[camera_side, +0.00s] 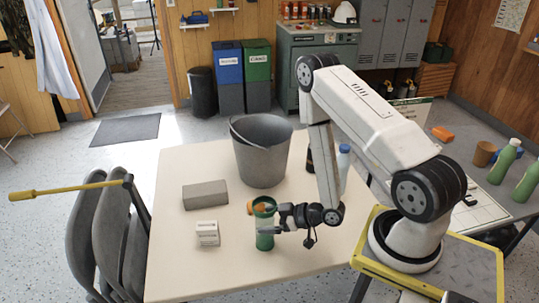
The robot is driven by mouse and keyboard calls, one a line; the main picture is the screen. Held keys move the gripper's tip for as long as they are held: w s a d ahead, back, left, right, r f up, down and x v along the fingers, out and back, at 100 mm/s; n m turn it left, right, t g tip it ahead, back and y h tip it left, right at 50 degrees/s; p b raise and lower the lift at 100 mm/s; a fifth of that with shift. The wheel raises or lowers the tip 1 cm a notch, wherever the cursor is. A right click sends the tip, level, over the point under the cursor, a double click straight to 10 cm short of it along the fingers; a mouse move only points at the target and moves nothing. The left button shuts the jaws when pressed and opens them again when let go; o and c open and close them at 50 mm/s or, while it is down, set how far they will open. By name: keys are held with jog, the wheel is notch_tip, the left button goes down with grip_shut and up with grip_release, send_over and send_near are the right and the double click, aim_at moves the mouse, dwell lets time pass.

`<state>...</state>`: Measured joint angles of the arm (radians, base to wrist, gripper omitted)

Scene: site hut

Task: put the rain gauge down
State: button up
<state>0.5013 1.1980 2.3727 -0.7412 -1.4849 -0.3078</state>
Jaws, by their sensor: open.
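A green cylinder with a funnel-like top, which I take to be the rain gauge (264,240), stands upright near the front of the cream table (190,275). An orange piece shows at its top left. My gripper (269,219) comes in level from the right, at the gauge's upper half. It is open, with its fingers at the gauge's side. I cannot tell from this view whether the fingers still touch the gauge.
A large grey bucket (262,160) stands behind the gauge. A grey block (205,195) and a small white box (207,233) lie to the left. A pale bottle (344,165) stands behind my arm. The table's front left is clear. Grey chairs (95,235) stand at left.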

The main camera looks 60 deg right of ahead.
jog(key=v, duration=0.6)
jog(key=shift+s, duration=0.35)
jog(key=shift+d+r, duration=0.15)
jog(key=shift+r, duration=0.05)
dwell(0.6)
